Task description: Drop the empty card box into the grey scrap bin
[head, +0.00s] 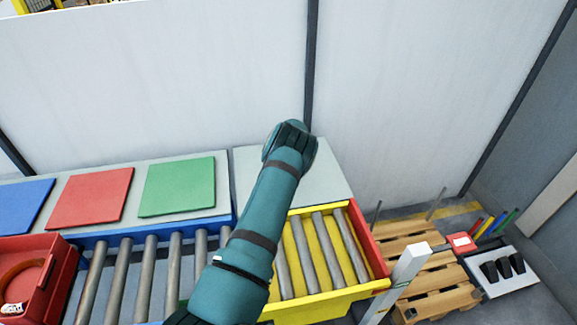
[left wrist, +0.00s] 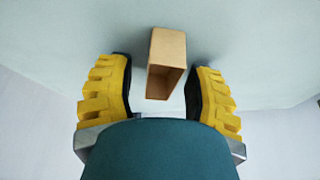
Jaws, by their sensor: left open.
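The empty card box (left wrist: 168,48) is a small brown open-ended box in the left wrist view. It stands on a pale grey surface with its open end towards the camera. My left gripper (left wrist: 158,66) is open, with one yellow-backed finger on each side of the box and a visible gap to each. In the head view my teal left arm reaches over the pale grey tabletop (head: 333,180); its wrist hides the fingers and the box. My right gripper is not in view. I cannot make out a grey scrap bin in either view.
Blue, red (head: 90,198) and green (head: 178,187) mats lie left of the arm. In front run roller conveyors, one in a yellow frame (head: 325,308), with a red crate (head: 58,270) at left. Wooden pallets (head: 440,285) and a white post (head: 398,280) stand at right. A wall rises behind.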

